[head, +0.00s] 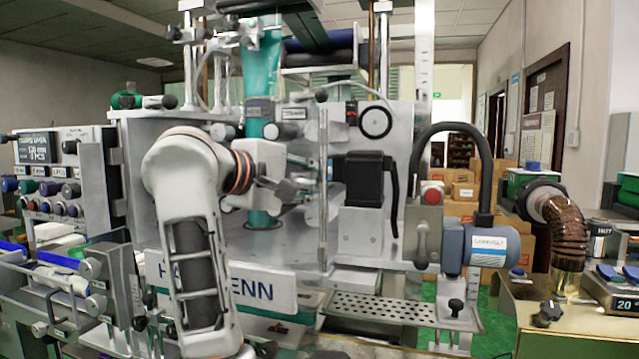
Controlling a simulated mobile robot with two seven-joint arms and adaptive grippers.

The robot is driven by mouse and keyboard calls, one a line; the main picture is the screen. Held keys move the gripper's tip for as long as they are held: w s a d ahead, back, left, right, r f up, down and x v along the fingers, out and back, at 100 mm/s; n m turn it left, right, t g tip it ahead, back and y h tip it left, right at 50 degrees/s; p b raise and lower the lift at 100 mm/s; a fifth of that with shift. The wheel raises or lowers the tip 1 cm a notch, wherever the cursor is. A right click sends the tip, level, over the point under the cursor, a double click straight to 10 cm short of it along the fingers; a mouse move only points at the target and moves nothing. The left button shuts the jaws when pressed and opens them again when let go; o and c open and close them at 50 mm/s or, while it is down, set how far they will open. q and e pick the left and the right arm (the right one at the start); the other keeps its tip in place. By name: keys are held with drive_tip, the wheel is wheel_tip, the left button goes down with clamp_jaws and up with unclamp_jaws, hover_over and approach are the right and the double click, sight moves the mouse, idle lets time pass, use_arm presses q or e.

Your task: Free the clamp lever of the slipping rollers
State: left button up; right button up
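The sleeve applicator (400,135) fills the middle of the head view. A teal sleeve film (259,120) runs down its left part, with several dark and light knobs and small roller-like parts around it. I cannot tell which of these small parts is the clamp lever. A black curved handle (394,200) hangs beside a black block (363,178) on the right part. My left gripper (306,187) reaches into the machine, just right of the film and left of the black block. Its fingers are small and blend with the machine parts, so their opening is unclear. My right gripper is out of view.
A control panel with knobs (62,175) stands at the left. A blue-grey motor (480,246) and a red button (431,194) are at the right, before a bench with a brown hose (566,230). A perforated tray (380,307) lies low in front.

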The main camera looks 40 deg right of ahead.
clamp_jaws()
